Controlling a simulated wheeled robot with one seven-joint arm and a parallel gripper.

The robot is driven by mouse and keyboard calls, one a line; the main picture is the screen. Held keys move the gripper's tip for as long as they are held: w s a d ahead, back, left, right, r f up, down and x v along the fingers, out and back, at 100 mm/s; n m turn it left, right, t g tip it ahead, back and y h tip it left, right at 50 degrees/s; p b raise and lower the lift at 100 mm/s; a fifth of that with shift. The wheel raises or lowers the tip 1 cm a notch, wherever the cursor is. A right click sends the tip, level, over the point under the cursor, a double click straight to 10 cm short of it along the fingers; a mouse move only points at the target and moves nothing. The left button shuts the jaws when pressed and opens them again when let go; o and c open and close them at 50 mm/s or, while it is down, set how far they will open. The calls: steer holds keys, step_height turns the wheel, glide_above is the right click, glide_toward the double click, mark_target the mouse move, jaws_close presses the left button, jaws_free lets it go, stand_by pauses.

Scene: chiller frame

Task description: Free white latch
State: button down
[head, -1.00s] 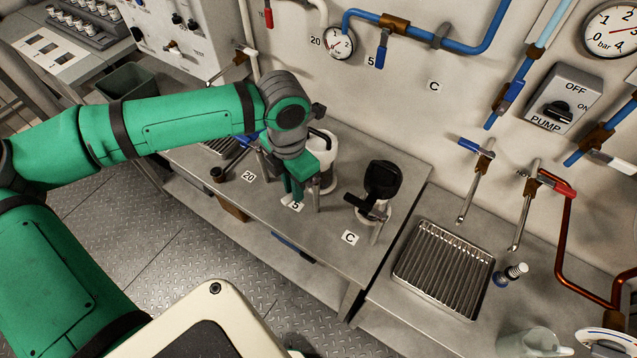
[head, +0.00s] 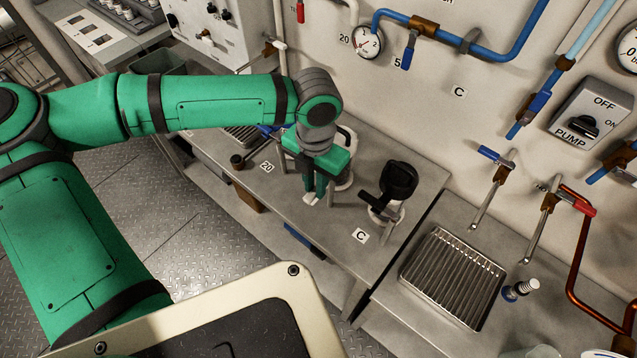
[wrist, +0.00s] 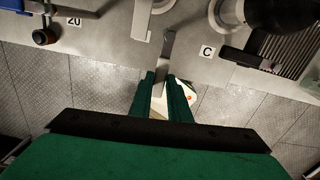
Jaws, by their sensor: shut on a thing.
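The white unit (head: 346,163) stands on the metal bench, mostly behind my gripper in the head view. In the wrist view, a pale grey bar (wrist: 168,46), which looks like its latch lever, runs down between my fingers. My gripper (wrist: 164,84) is shut on this bar, with a finger on each side. In the head view, my gripper (head: 315,192) points down near the bench's front edge, and its fingers hide most of the lever. I cannot tell from these frames whether the latch is still engaged.
A black-topped unit (head: 398,182) with a dark lever stands close on the right, by the label C (head: 360,236). A ribbed drain tray (head: 452,279) lies further right. Blue pipes and a gauge (head: 367,42) are on the wall behind. Floor is open before the bench.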

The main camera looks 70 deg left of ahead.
steer(key=shift+w+d, duration=0.15)
steer(key=shift+d, duration=0.15)
steer(key=c, duration=1.7)
jaws_free()
steer(key=shift+w, duration=0.1)
steer(key=shift+a+r, duration=0.1)
steer(key=shift+r, duration=0.05)
step_height(320, 180, up, 10)
steer(key=shift+r, duration=0.25)
